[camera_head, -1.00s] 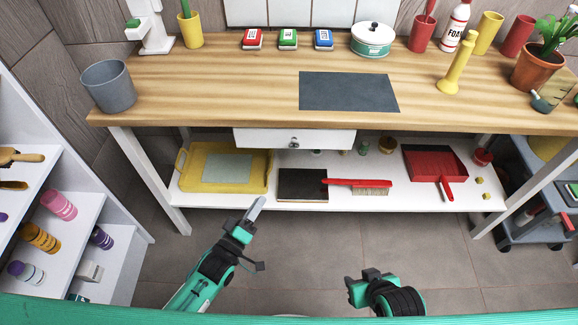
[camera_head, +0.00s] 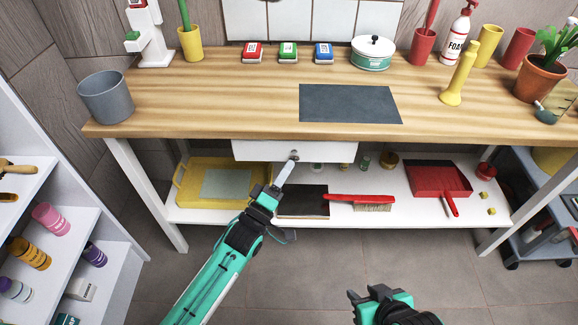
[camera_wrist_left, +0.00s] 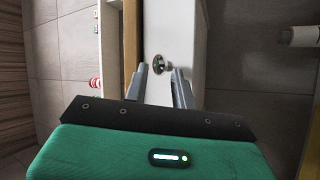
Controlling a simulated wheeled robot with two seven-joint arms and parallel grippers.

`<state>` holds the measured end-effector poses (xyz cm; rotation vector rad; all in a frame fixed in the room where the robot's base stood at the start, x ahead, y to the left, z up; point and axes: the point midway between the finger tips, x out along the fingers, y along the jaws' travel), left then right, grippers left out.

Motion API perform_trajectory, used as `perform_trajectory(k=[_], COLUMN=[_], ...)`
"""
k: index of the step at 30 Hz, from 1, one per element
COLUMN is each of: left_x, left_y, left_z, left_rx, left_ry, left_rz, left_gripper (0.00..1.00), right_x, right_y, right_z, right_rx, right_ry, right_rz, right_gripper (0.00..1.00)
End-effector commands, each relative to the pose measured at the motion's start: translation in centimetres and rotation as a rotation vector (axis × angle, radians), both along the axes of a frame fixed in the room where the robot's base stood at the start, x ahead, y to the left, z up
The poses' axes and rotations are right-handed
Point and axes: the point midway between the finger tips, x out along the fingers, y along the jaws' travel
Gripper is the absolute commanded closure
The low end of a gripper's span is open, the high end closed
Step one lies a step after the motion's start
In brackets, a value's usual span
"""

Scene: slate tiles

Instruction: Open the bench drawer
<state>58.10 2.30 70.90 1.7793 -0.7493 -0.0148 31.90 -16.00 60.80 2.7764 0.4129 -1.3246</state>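The white bench drawer (camera_head: 262,151) sits under the wooden top and looks shut. Its small round metal knob (camera_head: 294,154) is in the middle of its front. My left gripper (camera_head: 287,172) is just in front of and below the knob in the head view. In the left wrist view its two fingers (camera_wrist_left: 159,84) are apart, with the knob (camera_wrist_left: 160,63) just beyond the tips, between their lines. The fingers do not visibly touch the knob. My right gripper (camera_head: 368,294) is low in the head view, away from the bench; its fingers look apart.
The lower shelf (camera_head: 408,208) holds a yellow tray (camera_head: 183,191), a dark box (camera_head: 300,202), a red brush (camera_head: 350,200) and a red dustpan (camera_head: 430,178). A white shelf unit (camera_head: 75,220) stands at the left. The floor before the bench is clear.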

Motion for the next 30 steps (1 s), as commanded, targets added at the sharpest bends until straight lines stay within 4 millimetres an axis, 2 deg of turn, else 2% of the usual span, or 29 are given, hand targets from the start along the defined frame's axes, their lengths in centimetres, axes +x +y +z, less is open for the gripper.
perform_trajectory(k=[6,15,19,30], left_x=[1.4,1.6,1.6,1.1], left_y=[-0.9,-1.0,-1.0,-1.0], left_z=[0.6,0.7,0.7,0.7], left_rx=[0.001,0.002,0.002,0.001], left_ry=[0.000,0.001,0.001,0.001], left_rz=[0.000,0.000,0.000,-0.001], left_gripper=[0.74,0.74,0.99,1.00], right_x=[0.1,0.1,0.1,-0.1], right_y=[0.3,0.4,0.4,0.0], right_z=[-0.1,-0.1,-0.1,0.1], right_rx=[0.009,0.010,0.010,-0.003], right_ry=[-0.015,-0.014,-0.014,0.004], right_rz=[0.003,0.004,0.004,0.001], right_gripper=[0.64,0.64,0.64,0.64])
